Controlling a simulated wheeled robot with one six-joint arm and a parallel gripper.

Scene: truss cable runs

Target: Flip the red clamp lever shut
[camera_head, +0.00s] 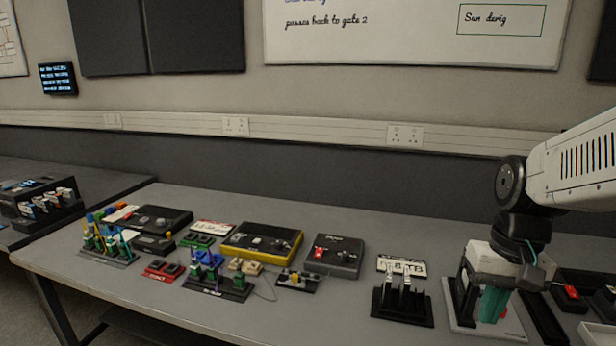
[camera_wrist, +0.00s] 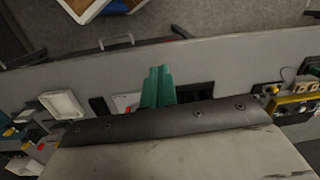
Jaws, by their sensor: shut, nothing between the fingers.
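My gripper (camera_head: 492,304) has green fingers, closed together and empty, pointing down over a pale base plate (camera_head: 508,330) at the right of the bench. In the wrist view the green fingers (camera_wrist: 158,87) sit side by side with no clear gap. A small red part (camera_head: 503,313) shows right beside the fingertips in the head view, low over the plate. It is mostly hidden by the fingers and looks like the red clamp lever, but I cannot tell its angle or whether the fingers touch it. A bit of red also shows by the fingers in the wrist view.
A black stand with upright pale pieces (camera_head: 402,306) is close to the left of the plate. Another red-topped piece (camera_head: 571,291) lies to the right. A dark box with a red switch (camera_head: 334,256) and a yellow-edged box (camera_head: 262,243) stand farther left. The bench's front strip is clear.

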